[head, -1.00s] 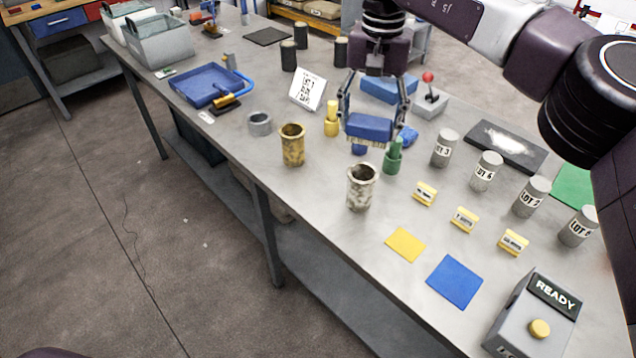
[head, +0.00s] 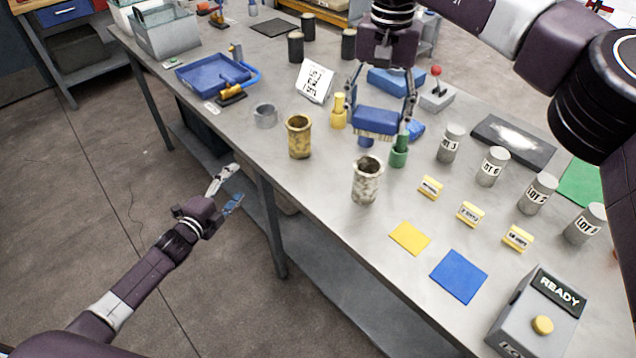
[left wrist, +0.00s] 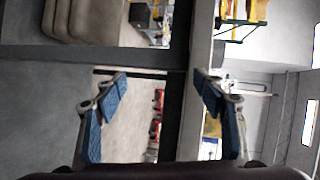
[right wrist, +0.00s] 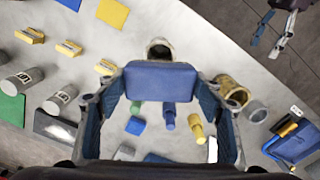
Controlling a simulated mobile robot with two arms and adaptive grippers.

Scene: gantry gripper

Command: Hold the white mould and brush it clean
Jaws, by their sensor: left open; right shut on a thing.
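The white mould (head: 367,181) is a white, brown-stained cylinder standing upright near the front edge of the table. It also shows in the right wrist view (right wrist: 160,50). My right gripper (head: 379,118) is shut on a blue brush block (head: 376,122), held above the table just behind the mould; the block also shows in the right wrist view (right wrist: 161,82). The block and mould look apart. My left gripper (head: 231,190) is open and empty, in front of the table edge, left of the mould. It also shows in the left wrist view (left wrist: 162,105).
A yellow mould (head: 299,138) and a grey ring (head: 265,115) stand left of the white mould. A green bottle (head: 399,150) and a yellow bottle (head: 339,112) stand close behind. Grey lot cylinders (head: 491,166) and yellow tags (head: 470,213) are to the right. A READY box (head: 535,318) sits at front right.

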